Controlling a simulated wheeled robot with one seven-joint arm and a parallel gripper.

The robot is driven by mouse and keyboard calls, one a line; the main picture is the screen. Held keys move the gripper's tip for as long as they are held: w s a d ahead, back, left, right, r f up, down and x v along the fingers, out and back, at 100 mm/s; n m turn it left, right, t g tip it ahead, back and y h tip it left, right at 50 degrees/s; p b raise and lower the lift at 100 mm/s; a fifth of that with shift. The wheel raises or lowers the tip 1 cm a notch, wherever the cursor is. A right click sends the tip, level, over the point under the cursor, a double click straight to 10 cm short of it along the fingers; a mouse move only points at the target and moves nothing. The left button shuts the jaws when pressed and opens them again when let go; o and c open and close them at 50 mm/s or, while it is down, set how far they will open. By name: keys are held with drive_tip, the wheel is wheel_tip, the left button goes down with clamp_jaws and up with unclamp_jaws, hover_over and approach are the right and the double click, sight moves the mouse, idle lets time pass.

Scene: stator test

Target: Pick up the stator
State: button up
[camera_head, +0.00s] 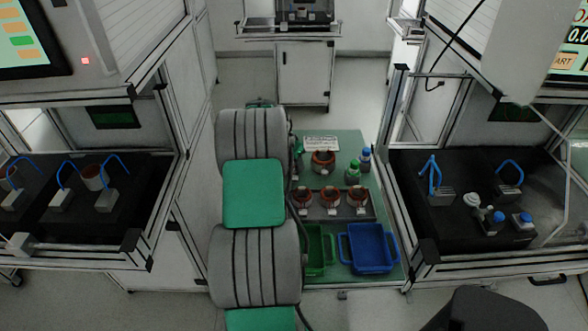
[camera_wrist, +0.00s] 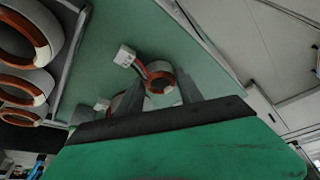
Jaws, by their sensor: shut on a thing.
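In the wrist view, my gripper (camera_wrist: 162,88) has its two grey fingers on either side of a stator (camera_wrist: 159,70), a ring with orange-brown windings, and is shut on it. Red and dark wires run from this stator to a white connector (camera_wrist: 125,56). Part of a pale round shape shows behind the left finger; I cannot tell what it is. In the head view, one stator (camera_head: 323,160) is at the back of the green table (camera_head: 346,147); I cannot tell whether it is the held one. My arm hides most of my gripper there.
Several stators sit in a row in a tray (camera_head: 344,211). A green-capped bottle (camera_head: 353,172) and a blue-capped bottle (camera_head: 365,160) stand at the table's right. A green bin (camera_head: 316,250) and a blue bin (camera_head: 369,249) are in front. Framed test stations flank both sides.

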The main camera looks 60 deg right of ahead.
clamp_jaws()
idle(0.3)
